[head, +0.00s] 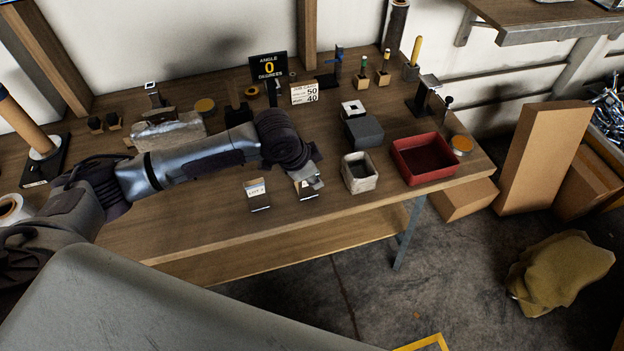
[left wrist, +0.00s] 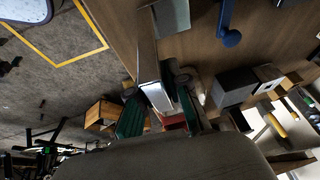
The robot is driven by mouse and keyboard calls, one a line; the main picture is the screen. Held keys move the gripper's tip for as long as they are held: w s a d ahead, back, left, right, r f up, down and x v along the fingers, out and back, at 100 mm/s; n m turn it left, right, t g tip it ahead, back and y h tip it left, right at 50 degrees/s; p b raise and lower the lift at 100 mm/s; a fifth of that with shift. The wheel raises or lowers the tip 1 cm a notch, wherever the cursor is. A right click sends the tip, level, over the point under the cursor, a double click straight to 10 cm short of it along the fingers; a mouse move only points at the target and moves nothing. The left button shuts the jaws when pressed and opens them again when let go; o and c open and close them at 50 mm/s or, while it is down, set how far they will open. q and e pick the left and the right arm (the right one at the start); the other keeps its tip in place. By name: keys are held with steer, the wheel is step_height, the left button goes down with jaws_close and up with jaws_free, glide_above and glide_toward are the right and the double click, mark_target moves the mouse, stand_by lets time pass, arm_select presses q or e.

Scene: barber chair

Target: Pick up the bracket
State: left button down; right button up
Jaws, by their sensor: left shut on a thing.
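My left arm reaches across the workbench from the left in the head view. My right gripper is not in view.
A similar card stand (head: 259,194) is left of the gripper. A grey open box (head: 359,186) and a red tray (head: 424,177) are to its right, with a dark grey block (head: 364,132) behind. The bench front (head: 225,232) is mostly clear. Cardboard boxes (head: 540,155) stand at the right.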

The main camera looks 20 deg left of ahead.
arm_select(q)
steer(key=shift+w+r, duration=0.1)
steer(key=shift+r, duration=0.35)
step_height(320, 180, up, 3)
steer(key=shift+b, duration=0.4)
steer(key=s+d+r+b, duration=0.1)
steer(key=s+d+r, duration=0.4)
steer(key=d, duration=0.5)
steer(key=shift+d+r, duration=0.3)
steer(key=shift+r, duration=0.6)
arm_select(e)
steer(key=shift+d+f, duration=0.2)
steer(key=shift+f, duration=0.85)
arm_select(q)
steer(key=shift+s, duration=0.1)
